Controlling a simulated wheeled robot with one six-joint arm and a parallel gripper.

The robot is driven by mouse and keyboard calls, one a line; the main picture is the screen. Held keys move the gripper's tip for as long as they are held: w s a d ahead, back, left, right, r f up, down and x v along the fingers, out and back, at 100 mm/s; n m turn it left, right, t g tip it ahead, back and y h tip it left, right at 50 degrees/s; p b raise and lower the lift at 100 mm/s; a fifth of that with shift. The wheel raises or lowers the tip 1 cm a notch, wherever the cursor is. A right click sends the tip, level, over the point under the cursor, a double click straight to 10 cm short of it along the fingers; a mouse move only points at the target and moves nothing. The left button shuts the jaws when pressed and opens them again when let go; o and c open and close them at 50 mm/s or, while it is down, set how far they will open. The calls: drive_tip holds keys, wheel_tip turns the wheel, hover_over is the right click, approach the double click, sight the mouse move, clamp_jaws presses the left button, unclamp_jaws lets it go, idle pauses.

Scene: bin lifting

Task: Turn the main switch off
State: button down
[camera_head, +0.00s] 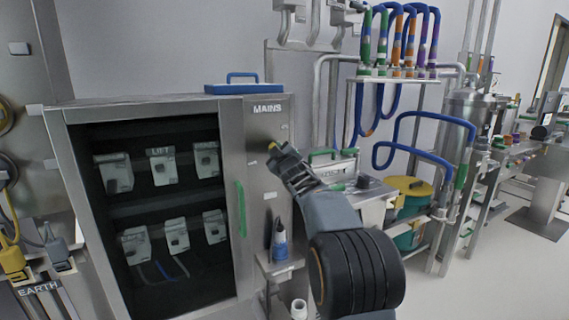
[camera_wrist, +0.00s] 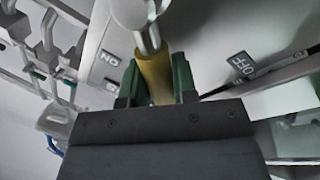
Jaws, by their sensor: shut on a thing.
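The main switch is on the narrow right-hand panel of the metal cabinet, under the MAINS label (camera_head: 267,108). Its yellow handle (camera_wrist: 154,77) stands between my gripper's two green fingers, with a pale metal shaft and round hub beyond it. In the head view only a yellow bit of the handle (camera_head: 272,146) shows at my gripper (camera_head: 276,151). My gripper (camera_wrist: 156,82) is shut on the handle. An ON label (camera_wrist: 109,57) lies left of the handle and an OFF label (camera_wrist: 240,66) lies to the right, both turned in the wrist view. Which position the switch is in I cannot tell.
A green door handle (camera_head: 241,209) is left of my arm. A bottle (camera_head: 279,240) stands on a small shelf below. Hoses and a drum (camera_head: 408,188) are to the right.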

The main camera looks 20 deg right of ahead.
drive_tip(key=shift+a+f+n+t+y+b, duration=0.15)
drive_tip(key=shift+a+f+n+y+b, duration=0.2)
drive_tip(key=shift+f+n+b, duration=0.8)
drive_tip(key=shift+a+f+n+t+y+b, duration=0.1)
drive_tip(key=shift+a+f+n+y+b, duration=0.25)
drive_tip(key=shift+n+b, duration=1.45)
drive_tip(key=shift+a+f+n+t+y+b, duration=0.2)
drive_tip(key=shift+f+n+y+b, duration=0.45)
drive_tip(key=shift+n, duration=1.5)
drive_tip(key=shift+f, duration=0.2)
drive_tip(key=c, duration=0.9)
unclamp_jaws()
drive_tip(key=shift+r, duration=0.1)
drive_tip(key=b+v, duration=0.1)
drive_tip(key=v, duration=1.3)
drive_tip(key=shift+r, duration=0.1)
